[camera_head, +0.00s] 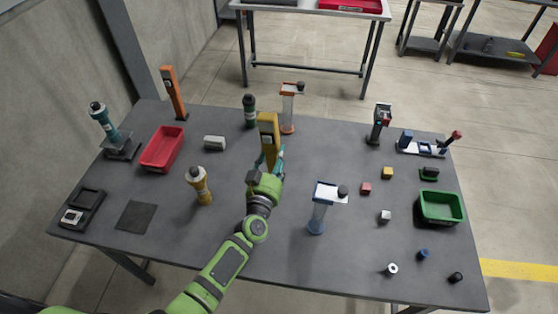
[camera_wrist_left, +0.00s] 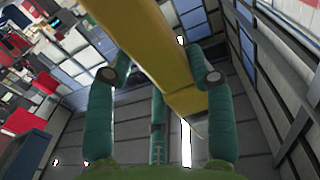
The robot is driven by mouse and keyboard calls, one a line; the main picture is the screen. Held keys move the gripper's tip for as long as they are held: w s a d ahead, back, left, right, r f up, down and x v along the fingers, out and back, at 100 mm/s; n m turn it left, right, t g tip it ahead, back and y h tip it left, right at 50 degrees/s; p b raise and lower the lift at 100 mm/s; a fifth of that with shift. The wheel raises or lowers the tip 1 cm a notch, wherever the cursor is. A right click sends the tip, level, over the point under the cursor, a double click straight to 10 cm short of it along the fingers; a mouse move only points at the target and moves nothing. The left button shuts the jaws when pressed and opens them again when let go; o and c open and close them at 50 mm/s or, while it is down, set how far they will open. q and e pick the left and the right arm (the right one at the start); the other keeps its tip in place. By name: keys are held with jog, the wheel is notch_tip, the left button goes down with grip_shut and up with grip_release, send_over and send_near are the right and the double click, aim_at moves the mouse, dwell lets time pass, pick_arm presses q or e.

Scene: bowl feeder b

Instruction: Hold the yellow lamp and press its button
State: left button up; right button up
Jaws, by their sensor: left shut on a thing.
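The yellow lamp (camera_head: 268,128) is a tall, flat yellow bar with a darker patch near its top, standing roughly upright in the middle of the head view. My left gripper (camera_head: 277,163) is shut on its lower part, which my wrist and fingers partly hide. I cannot make out the button, nor whether the lamp's lower end touches the table. My right gripper is not in view.
A yellow flashlight-like object (camera_head: 200,185) stands left of my arm. A blue-and-white stand (camera_head: 318,212) is to the right.

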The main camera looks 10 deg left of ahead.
pick_arm(q)
jog(key=shift+w+a, duration=0.3)
jog(key=shift+a, duration=0.35)
jog(key=shift+w+a, duration=0.25)
jog(key=shift+a, duration=0.35)
jog(key=shift+w+a+r+b, duration=0.15)
jog(key=shift+w+a, duration=0.2)
jog(key=shift+a, duration=0.4)
jog(key=shift+w+a+f+b, duration=0.15)
jog(key=shift+w+a, duration=0.15)
jog(key=shift+a, duration=0.4)
jog(key=shift+r, duration=0.1)
notch_tip(320, 180, down, 11)
jog(key=b, duration=0.9)
jog(key=shift+b, duration=0.3)
dwell(0.7)
dwell(0.5)
